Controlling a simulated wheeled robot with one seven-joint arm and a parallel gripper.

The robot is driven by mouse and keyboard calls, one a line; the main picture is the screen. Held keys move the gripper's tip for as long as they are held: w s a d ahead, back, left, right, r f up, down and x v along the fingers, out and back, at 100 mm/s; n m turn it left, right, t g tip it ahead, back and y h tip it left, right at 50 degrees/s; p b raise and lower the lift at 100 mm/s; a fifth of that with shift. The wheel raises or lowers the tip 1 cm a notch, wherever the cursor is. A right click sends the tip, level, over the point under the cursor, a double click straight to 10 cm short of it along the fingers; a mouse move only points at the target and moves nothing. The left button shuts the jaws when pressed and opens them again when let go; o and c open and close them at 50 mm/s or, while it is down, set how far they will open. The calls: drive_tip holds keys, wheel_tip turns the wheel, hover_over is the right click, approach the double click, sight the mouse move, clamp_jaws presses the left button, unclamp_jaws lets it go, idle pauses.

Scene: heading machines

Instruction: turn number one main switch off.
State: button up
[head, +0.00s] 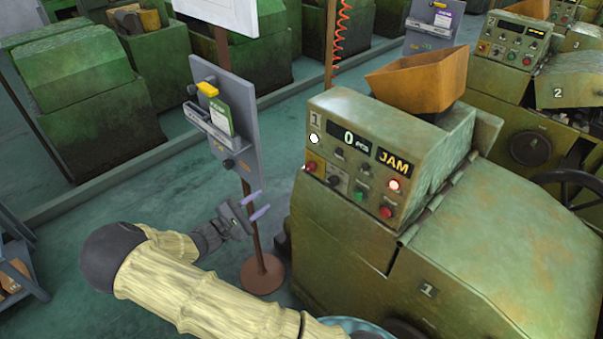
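Machine number one (345,235) is a green heading machine with a "1" on its panel and cover. Its control panel (350,160) shows a display (355,141) reading 0 and a lit JAM sign (394,163). A red switch on a yellow plate (311,167), apparently the main switch, sits at the panel's lower left; its exact setting is too small to tell. A white lamp (314,138) above it looks lit. My gripper (263,202) is open and empty, left of the panel and below it in the picture, with its two purple fingers apart. It touches no control.
A grey board with a card (225,120) stands on a thin brown post (245,187) close to my gripper. The panel also has a black knob (334,180), green button (361,196), red button (386,212) and lit red lamp (393,185). Machine two (560,92) stands behind.

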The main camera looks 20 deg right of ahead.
sight(307, 170)
drive_tip(key=p+x, duration=0.6)
drive_tip(key=x, duration=1)
drive_tip(key=shift+d, duration=0.25)
drive_tip(key=shift+w+d+f, duration=0.1)
drive_tip(key=shift+w+d, duration=0.1)
drive_tip(key=shift+d, duration=0.2)
drive_tip(key=shift+c, duration=0.2)
clamp_jaws()
